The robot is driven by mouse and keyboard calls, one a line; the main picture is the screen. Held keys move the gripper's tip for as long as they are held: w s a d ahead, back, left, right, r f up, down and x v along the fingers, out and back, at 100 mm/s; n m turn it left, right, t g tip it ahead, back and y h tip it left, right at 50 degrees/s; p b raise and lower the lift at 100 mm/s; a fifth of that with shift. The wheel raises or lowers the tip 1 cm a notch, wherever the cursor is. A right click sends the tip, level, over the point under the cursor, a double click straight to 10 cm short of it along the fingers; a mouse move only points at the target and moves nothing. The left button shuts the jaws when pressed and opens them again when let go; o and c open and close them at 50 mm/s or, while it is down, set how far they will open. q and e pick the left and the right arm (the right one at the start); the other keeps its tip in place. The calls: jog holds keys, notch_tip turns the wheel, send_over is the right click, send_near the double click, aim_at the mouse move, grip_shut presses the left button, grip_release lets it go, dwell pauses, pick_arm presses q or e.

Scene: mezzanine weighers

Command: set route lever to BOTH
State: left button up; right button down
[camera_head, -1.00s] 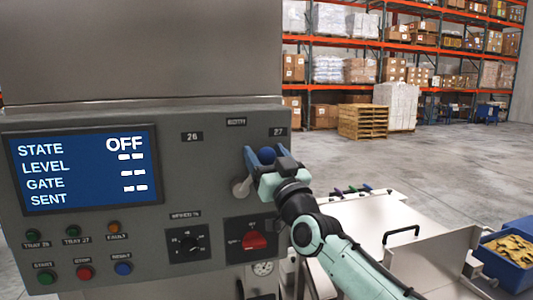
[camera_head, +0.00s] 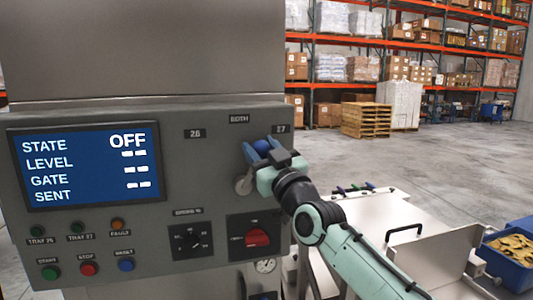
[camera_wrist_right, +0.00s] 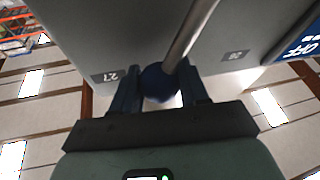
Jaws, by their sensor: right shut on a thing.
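The route lever stands on the grey control panel, right of the screen. Its pale base (camera_head: 243,185) is partly hidden by my gripper. Its blue knob (camera_head: 262,146) is up and right of the base, so the lever leans toward the label 27 (camera_head: 282,128). The label BOTH (camera_head: 239,119) is above, and label 26 (camera_head: 194,133) is left. My right gripper (camera_head: 264,151) is shut on the knob. In the right wrist view the knob (camera_wrist_right: 159,83) sits between the two fingers, with the metal rod (camera_wrist_right: 190,35) running up from it. My left gripper is out of view.
The screen (camera_head: 85,165) reads STATE OFF. Below the lever are a red rotary switch (camera_head: 257,238) and a black dial (camera_head: 190,242). Coloured buttons sit at lower left. A steel table and a blue bin (camera_head: 510,263) are at right. Open floor and racks lie behind.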

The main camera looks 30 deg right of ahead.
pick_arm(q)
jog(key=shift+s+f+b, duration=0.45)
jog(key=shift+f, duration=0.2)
pick_arm(e)
jog(key=shift+w+a+r+n+y, duration=0.2)
jog(key=shift+a+n+y, duration=0.3)
jog(key=shift+n, duration=0.5)
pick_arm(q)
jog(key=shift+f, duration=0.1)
pick_arm(e)
jog(key=shift+a, duration=0.1)
jog(key=shift+a+r+n+g, duration=0.15)
jog(key=shift+a+n+g, duration=0.2)
jog(key=shift+n, duration=0.25)
jog(key=shift+w+a+n+y+b, duration=0.1)
jog(key=shift+a+n+y+b, duration=0.2)
jog(key=shift+n+y, duration=0.15)
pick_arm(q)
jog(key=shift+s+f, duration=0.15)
pick_arm(e)
jog(key=shift+w+a+r+n+g+y, duration=0.1)
jog(key=shift+a+n+g+y, duration=0.35)
jog(key=shift+n, duration=0.4)
jog(key=shift+a, duration=0.1)
jog(key=c, duration=0.6)
grip_release()
jog(key=shift+w, duration=0.1)
